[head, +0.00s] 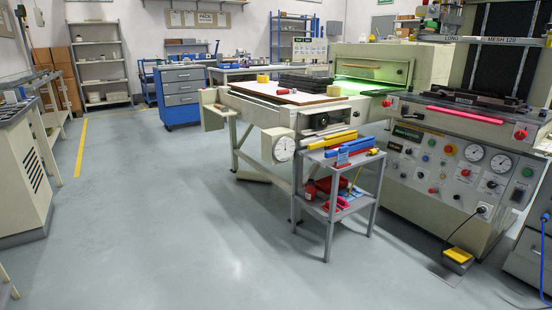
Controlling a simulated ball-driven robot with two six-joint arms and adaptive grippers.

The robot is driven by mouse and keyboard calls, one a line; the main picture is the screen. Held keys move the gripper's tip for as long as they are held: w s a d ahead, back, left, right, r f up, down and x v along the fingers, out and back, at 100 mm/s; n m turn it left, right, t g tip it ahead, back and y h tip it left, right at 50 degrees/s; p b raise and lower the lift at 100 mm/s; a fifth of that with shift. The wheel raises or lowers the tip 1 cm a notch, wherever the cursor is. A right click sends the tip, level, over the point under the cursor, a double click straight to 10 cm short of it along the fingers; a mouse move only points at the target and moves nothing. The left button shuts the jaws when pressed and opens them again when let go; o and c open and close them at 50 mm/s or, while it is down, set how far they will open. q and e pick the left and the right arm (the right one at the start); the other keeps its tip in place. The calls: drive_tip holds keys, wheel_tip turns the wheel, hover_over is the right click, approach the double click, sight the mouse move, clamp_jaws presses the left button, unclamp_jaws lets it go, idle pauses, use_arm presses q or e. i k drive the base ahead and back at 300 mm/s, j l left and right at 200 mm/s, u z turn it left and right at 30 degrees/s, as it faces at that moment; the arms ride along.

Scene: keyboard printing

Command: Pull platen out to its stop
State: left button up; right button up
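A large beige printing machine (436,178) stands at the right, with gauges, knobs and a red bar (464,115) on its front. A flat board with a pale top and brown edge (285,98) lies on the bench left of a green-lit opening (352,84). A dark stack (305,82) and a yellow block (262,77) rest on the board. I cannot tell for certain which part is the platen, or how far out it is. Neither of my grippers is in view.
A small grey stand (328,229) with yellow, blue and red items stands before the bench. A yellow pedal (457,256) with a cable lies on the floor at right. A beige cabinet (25,165) stands at left. The grey floor (160,225) between is clear.

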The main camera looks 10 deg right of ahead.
sight(499, 128)
drive_tip(key=i+l+z, duration=0.2)
drive_tip(key=i+z, duration=0.6)
drive_tip(key=z, duration=0.2)
drive_tip(key=i+j+z, duration=0.1)
drive_tip(key=i+z, duration=0.4)
drive_tip(key=i+l, duration=0.1)
drive_tip(key=i, duration=0.3)
drive_tip(key=i+l, duration=0.1)
drive_tip(key=i, duration=0.35)
